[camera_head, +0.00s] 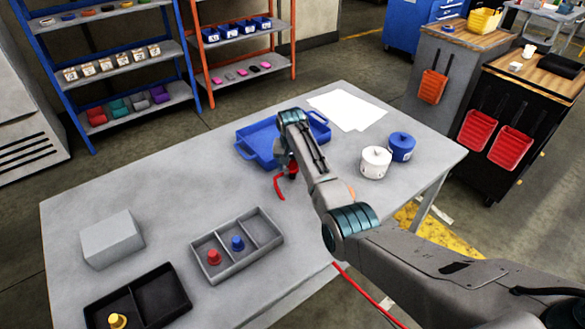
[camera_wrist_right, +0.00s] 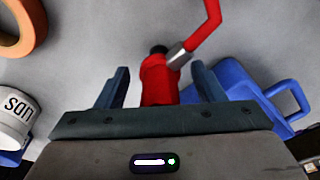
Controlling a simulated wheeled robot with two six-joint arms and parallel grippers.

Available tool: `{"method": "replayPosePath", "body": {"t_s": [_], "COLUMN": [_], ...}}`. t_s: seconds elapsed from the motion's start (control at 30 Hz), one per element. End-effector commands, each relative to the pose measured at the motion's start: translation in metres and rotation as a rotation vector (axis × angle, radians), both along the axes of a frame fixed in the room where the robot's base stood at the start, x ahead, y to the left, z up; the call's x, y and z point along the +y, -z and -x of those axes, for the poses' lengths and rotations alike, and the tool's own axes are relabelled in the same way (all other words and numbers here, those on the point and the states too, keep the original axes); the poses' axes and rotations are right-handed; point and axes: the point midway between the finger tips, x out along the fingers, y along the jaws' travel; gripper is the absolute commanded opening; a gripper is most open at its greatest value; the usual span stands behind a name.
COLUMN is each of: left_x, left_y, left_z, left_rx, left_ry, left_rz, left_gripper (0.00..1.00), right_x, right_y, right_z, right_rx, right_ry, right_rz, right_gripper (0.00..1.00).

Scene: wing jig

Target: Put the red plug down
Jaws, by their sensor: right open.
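A red plug (camera_head: 213,257) stands upright in the grey divided tray (camera_head: 208,279), beside a blue plug (camera_head: 237,243). My right gripper (camera_head: 284,168) is away from that tray, low by the blue tray. It is open. In the right wrist view my gripper's fingers (camera_wrist_right: 160,88) stand either side of a red piece (camera_wrist_right: 158,82) with a black tip, a metal band and a bent red arm. Gaps show between the fingers and this piece. Its curved red part (camera_head: 279,187) hangs or lies below the gripper; I cannot tell which. My left gripper is not in view.
The blue tray (camera_head: 245,152) is close to the right gripper. A white pot (camera_head: 375,164) and a blue pot (camera_head: 401,148) stand to the right. A black tray (camera_head: 171,296) holds a yellow plug (camera_head: 117,321). A grey block (camera_head: 112,238) sits left. The table's middle left is clear.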

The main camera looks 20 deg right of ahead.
Motion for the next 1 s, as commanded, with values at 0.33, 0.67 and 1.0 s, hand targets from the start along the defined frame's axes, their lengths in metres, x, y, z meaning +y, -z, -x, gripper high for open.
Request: {"method": "replayPosePath", "body": {"t_s": [0.33, 0.67, 1.0], "left_x": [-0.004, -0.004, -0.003], "left_y": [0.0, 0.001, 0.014], "left_z": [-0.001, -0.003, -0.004], "left_rx": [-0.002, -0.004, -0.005], "left_ry": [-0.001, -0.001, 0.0], "left_rz": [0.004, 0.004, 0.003], "left_gripper": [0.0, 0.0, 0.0], "right_x": [0.0, 0.0, 0.0], "right_y": [0.0, -0.002, -0.036], "right_z": [0.0, 0.0, -0.002], "right_rx": [0.0, -0.001, -0.008], "right_ry": [0.0, 0.0, 0.001], "right_rz": [0.0, 0.0, 0.0], "right_gripper": [0.23, 0.03, 0.03]}}
